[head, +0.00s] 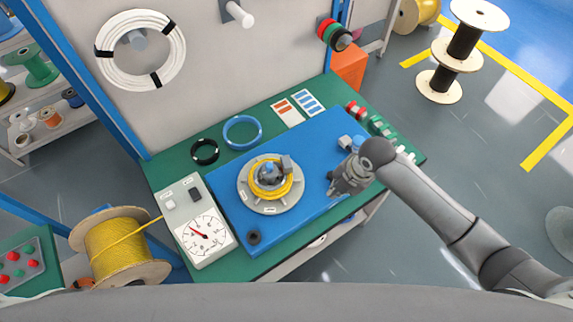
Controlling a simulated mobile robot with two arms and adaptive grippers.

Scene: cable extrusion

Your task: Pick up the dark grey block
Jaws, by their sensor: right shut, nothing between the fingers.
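A small dark grey piece (254,237) sits near the front left corner of the blue mat (300,222); at this size I cannot tell whether it is a block or round. Another small grey block-like piece (286,163) shows at the top of the yellow coil on the round grey disc (243,188). My right gripper (336,190) is over the right part of the mat, pointing down, shut and empty. It is to the right of the disc and apart from it. My left gripper is not in view.
Small light grey and blue blocks (345,142) lie just behind my right gripper. A gauge box (187,240) with a dark switch stands at the left. Black (205,151) and blue (242,132) rings lie behind the mat. Red, green and white pieces line the table's right edge.

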